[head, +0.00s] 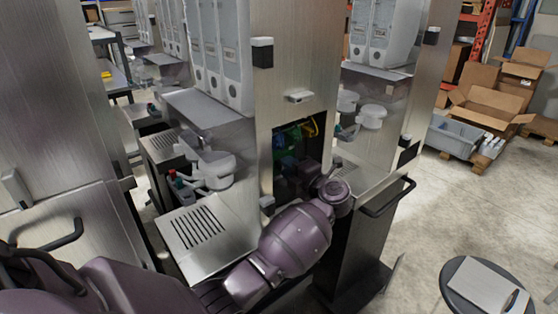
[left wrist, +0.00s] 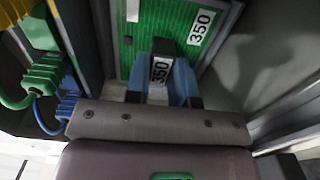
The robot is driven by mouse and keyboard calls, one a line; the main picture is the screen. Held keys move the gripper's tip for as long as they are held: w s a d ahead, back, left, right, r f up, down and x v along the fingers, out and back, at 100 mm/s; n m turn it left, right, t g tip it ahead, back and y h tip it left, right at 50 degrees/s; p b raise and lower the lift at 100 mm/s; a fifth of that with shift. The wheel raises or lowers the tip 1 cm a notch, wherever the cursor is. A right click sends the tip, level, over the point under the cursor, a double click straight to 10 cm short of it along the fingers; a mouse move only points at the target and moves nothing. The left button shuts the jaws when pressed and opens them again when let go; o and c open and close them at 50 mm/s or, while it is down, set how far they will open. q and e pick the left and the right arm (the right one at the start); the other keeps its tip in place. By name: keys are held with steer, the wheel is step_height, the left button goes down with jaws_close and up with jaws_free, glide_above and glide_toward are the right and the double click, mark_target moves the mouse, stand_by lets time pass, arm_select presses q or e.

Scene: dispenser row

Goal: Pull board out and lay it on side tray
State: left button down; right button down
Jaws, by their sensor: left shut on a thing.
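My left gripper (left wrist: 165,98) is shut on this front part of the board. In the head view my left arm reaches into the dark opening (head: 288,140) of the metal cabinet, and the gripper is mostly hidden there. A slotted metal tray (head: 190,258) lies left of the opening; I cannot tell whether it is the side tray. My right gripper is not in view.
Green and blue plugs with cables (left wrist: 38,82) sit close left of the board. Bay walls are near on both sides. A cabinet handle (head: 388,200) juts out at the right. A round stool (head: 452,268) holding a flat pad stands at the lower right, with open floor around it.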

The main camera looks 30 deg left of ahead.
arm_select(q)
steer(key=shift+s+d, duration=0.15)
steer(key=shift+d, duration=0.3)
steer(key=shift+s+d, duration=0.1)
steer(key=shift+d, duration=0.15)
stand_by(0.3)
stand_by(0.4)
steer(key=shift+s+d, duration=0.1)
steer(key=shift+d, duration=0.25)
steer(key=shift+p+v, duration=0.45)
steer(key=shift+v, duration=0.65)
steer(key=shift+s, duration=0.1)
